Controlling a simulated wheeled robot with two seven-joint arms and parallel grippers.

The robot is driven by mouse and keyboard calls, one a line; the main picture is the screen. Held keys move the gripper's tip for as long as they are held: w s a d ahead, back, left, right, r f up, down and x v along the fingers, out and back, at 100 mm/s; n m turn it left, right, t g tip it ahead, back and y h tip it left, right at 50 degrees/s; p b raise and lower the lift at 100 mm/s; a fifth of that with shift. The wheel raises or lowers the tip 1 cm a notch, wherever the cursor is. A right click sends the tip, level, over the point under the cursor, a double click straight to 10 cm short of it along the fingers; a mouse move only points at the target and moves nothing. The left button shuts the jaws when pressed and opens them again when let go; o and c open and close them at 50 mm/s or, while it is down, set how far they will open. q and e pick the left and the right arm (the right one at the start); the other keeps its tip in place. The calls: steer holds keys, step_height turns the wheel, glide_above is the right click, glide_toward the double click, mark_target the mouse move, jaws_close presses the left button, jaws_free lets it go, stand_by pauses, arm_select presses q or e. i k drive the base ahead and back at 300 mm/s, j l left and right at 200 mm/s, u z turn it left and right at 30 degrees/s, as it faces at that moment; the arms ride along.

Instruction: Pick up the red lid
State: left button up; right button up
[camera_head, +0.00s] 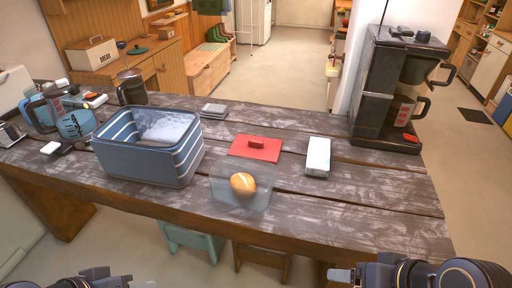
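The red lid (270,155) is a flat rectangle with a small raised red grip (256,143) in its middle. It lies flat on the dark wooden table, right of the blue ribbed bin and behind the bread roll. My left gripper (142,284) is at the bottom left edge, mostly cut off. My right gripper (338,275) is at the bottom edge, right of the middle. Both are in front of the table, well apart from the lid. Whether their fingers are open or shut does not show.
A bread roll (243,183) sits in or on a clear container (262,199) in front of the lid. The blue bin (140,163) stands left, a pale box (318,157) right, a coffee maker (374,98) at the far right. The table's front right (370,215) is clear.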

mark_target(261, 149)
steer(key=i+j, duration=0.15)
steer(key=j, duration=0.2)
steer(key=i+j, duration=0.35)
steer(key=j, duration=0.3)
steer(key=i+j, duration=0.15)
steer(key=j, duration=0.2)
steer(key=i+j, duration=0.15)
steer(key=j, duration=0.2)
